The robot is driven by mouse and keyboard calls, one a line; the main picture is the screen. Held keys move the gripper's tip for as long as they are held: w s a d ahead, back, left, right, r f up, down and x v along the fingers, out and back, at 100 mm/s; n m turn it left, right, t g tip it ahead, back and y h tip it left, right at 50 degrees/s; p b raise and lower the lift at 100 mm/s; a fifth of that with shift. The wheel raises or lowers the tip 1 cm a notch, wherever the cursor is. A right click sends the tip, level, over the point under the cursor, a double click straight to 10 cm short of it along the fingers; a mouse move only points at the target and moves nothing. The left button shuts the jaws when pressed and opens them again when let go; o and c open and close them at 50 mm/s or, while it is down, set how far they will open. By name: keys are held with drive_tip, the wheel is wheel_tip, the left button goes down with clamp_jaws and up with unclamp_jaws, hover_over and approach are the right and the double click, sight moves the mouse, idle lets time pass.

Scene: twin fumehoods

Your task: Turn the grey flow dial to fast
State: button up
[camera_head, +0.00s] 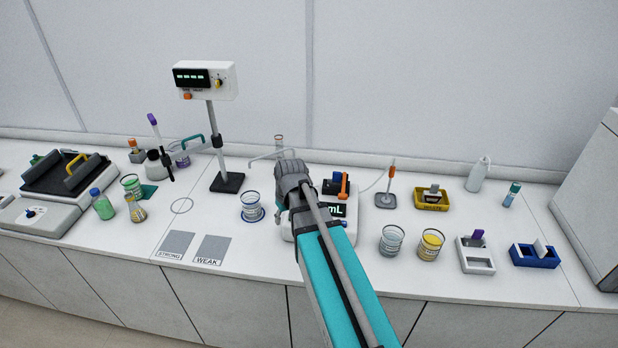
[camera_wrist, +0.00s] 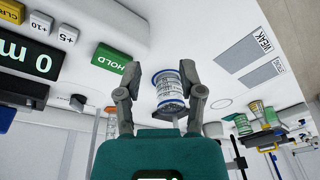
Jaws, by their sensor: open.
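A white dispenser (camera_head: 288,231) with a lit mL display stands mid-bench, partly hidden behind my arm. In the wrist view its display (camera_wrist: 25,58) and a green HOLD button (camera_wrist: 111,59) show at the left. A small dark grey knob-like part (camera_wrist: 78,102) shows beside the display; I cannot tell if it is the grey flow dial. No dial setting is readable. My gripper (camera_head: 287,165) is above the dispenser's left side. In the wrist view my gripper (camera_wrist: 160,72) is open, with a blue-rimmed beaker (camera_wrist: 169,89) seen between its fingers; contact is not visible.
The blue-rimmed beaker (camera_head: 252,207) stands left of the dispenser. STRONG (camera_head: 175,244) and WEAK (camera_head: 213,248) pads lie at the front left. A stirrer head with a yellow knob (camera_head: 218,83) rises behind. A clear beaker (camera_head: 391,241) and a yellow-filled beaker (camera_head: 430,245) stand to the right.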

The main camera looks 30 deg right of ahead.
drive_tip(key=w+d+r+n+t+p, duration=0.1)
drive_tip(key=w+d+r, duration=0.3)
drive_tip(key=d, duration=0.4)
drive_tip(key=w+d+r+t+p, duration=0.1)
drive_tip(key=w+d+r+p, duration=0.3)
drive_tip(key=w+d, duration=0.3)
drive_tip(key=shift+d+n+t, duration=0.3)
drive_tip(key=shift+d+n, duration=0.1)
drive_tip(key=shift+d, duration=0.55)
drive_tip(key=shift+f, duration=0.2)
drive_tip(key=b+x, duration=1.2)
drive_tip(key=x, duration=0.1)
drive_tip(key=shift+w+a+f, duration=0.1)
drive_tip(key=shift+a+f, duration=0.1)
